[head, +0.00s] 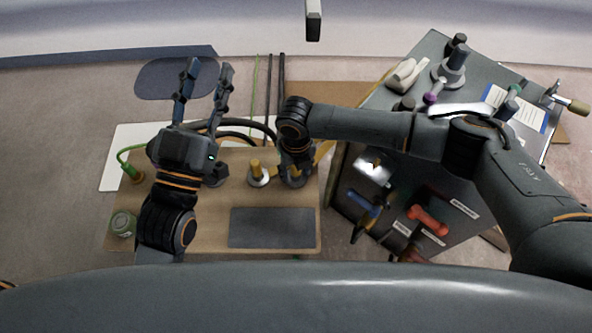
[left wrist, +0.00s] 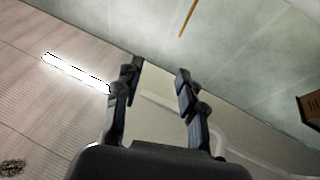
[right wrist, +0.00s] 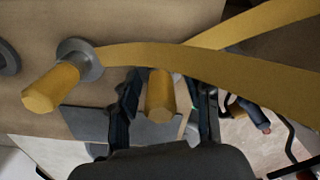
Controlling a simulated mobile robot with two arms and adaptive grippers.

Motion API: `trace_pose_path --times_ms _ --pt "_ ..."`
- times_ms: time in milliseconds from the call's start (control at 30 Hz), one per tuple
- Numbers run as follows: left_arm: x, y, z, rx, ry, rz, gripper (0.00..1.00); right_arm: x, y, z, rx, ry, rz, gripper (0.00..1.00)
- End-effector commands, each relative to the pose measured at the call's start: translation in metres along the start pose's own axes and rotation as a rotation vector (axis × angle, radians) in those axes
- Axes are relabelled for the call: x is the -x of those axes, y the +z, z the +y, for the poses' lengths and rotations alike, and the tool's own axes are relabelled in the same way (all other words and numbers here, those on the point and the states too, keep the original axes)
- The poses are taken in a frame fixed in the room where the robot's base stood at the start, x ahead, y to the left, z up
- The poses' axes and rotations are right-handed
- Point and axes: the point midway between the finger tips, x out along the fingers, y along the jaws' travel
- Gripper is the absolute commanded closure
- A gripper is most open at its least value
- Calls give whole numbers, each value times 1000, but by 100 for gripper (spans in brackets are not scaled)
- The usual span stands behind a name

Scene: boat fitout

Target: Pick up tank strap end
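A yellow strap (right wrist: 240,62) crosses the right wrist view, running from a grey flange with a yellow knob (right wrist: 50,88) at left. That knob also stands upright on the wooden table in the head view (head: 256,168). A second yellow knob (right wrist: 160,95) lies between the fingers of my right gripper (right wrist: 163,110), with visible gaps on both sides. A second strap length (right wrist: 265,22) leads to the upper right. In the head view my right gripper (head: 296,170) points down at the table's right side, its fingers partly hidden. My left gripper (head: 205,85) is raised, open and empty.
The wooden table (head: 180,235) carries a dark grey mat (head: 272,228), a green can (head: 122,224) and a green hose (head: 126,155). A grey cabinet (head: 385,195) with tools on top stands at right, beneath my right arm. Dark hoses (head: 245,126) lie behind the table.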

Motion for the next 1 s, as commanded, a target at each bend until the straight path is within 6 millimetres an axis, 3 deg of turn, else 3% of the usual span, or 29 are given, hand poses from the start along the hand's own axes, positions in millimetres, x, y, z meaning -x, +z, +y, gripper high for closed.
trace_pose_path --times_ms 33,200,633,867,1000 --pt "0 0 0 0 0 0 60 0 0 0 0 0 0 68" --pt "0 0 0 0 0 -1 60 0 0 0 0 0 0 100" --pt "-1 4 0 0 -1 -26 60 5 0 0 0 0 0 100" --pt "5 33 -6 -7 -12 -204 60 27 1 0 0 2 -1 100" --pt "17 62 -10 -10 -22 -383 60 44 -8 1 1 1 1 100"
